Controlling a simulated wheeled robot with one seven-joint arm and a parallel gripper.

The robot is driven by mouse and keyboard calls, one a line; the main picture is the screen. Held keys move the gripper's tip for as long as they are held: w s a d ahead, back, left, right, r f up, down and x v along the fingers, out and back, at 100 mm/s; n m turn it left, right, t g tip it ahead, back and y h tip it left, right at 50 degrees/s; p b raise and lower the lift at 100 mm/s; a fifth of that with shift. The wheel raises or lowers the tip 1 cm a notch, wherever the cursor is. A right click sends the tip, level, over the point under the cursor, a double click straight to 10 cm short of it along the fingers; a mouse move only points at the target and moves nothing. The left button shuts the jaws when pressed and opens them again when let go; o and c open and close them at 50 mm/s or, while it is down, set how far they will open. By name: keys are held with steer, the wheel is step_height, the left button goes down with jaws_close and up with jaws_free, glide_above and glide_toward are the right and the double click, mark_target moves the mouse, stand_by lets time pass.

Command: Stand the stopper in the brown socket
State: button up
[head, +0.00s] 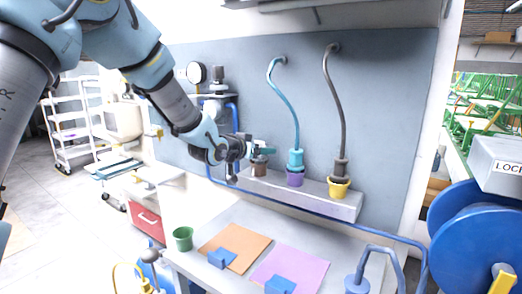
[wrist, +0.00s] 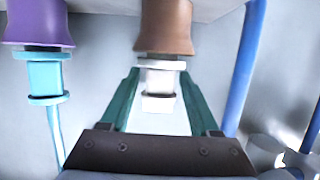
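The brown socket (head: 259,168) is at the left end of the grey ledge; in the wrist view it shows at the top middle (wrist: 165,27). The pale white stopper (wrist: 159,84) is in line with it, one end up against the socket's rim; how deep it sits is hidden. In the head view my gripper covers the stopper. My gripper (head: 264,146) is at the brown socket. In the wrist view its green fingers (wrist: 159,75) stand on either side of the stopper, with narrow gaps showing beside its neck. Contact at the tips is unclear.
The purple socket (head: 295,178) holds a teal hosed stopper (head: 296,159). The yellow socket (head: 340,188) holds a grey one (head: 341,168). Below are a green cup (head: 183,239), an orange mat (head: 245,239), a purple mat (head: 302,265) and blue blocks. A blue pipe (wrist: 246,70) runs beside my gripper.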

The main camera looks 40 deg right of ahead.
steer(key=shift+o, duration=0.8)
steer(key=shift+r+p, duration=0.5)
steer(key=shift+p, duration=0.05)
steer(key=b+v, duration=0.3)
steer(key=v, duration=0.9)
steer(key=shift+f, duration=0.15)
